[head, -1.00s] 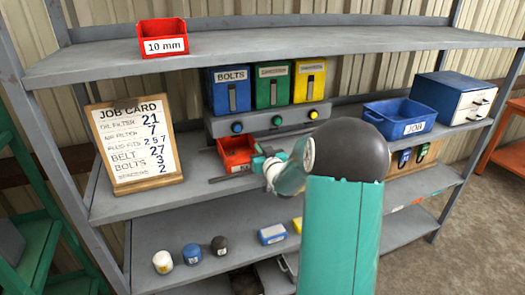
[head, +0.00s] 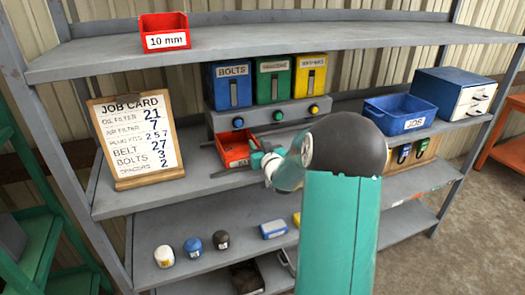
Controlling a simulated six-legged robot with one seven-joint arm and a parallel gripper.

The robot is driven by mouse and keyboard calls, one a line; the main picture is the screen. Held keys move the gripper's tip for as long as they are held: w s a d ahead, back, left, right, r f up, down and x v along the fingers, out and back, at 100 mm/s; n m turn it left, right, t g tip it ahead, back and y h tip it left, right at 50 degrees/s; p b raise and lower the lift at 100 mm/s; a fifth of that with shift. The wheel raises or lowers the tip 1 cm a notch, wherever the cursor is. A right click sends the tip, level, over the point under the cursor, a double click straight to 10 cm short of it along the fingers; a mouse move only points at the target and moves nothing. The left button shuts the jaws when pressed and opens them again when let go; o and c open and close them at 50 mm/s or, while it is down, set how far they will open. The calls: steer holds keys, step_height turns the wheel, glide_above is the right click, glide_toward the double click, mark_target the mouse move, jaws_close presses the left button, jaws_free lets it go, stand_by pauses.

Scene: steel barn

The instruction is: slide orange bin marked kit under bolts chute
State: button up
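An orange-red bin (head: 235,147) sits on the middle shelf, below and in front of the blue BOLTS chute (head: 231,86). Its front is partly covered by my gripper, and its label is too small to read. The button under the BOLTS chute shows just above the bin's back edge. My gripper (head: 228,169) is at the bin's front right, with a dark finger reaching left along the bin's front. Whether it touches the bin, and how far its fingers are apart, I cannot tell.
Green (head: 272,80) and yellow (head: 311,80) chutes stand right of BOLTS. A job card (head: 137,140) leans at left; a blue JOB bin (head: 401,114) stands at right. A red 10 mm bin (head: 164,31) is on the top shelf. Bare shelf lies between card and bin.

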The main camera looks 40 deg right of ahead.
steer(key=v, duration=1.3)
steer(key=shift+s, duration=0.25)
steer(key=shift+a, duration=0.1)
steer(key=s+a+r+n+g, duration=0.1)
steer(key=a+r+g, duration=0.15)
steer(key=a, duration=0.45)
steer(key=s+a+r+g, duration=0.1)
steer(key=a+r+g, duration=0.15)
steer(key=a, duration=0.45)
steer(key=s+a+n+g+y, duration=0.2)
steer(key=s+a+g+y, duration=0.3)
steer(key=s+a, duration=1.1)
steer(key=shift+s+a+r+g, duration=0.15)
steer(key=shift+s+a+g, duration=0.1)
steer(key=shift+s+g, duration=0.5)
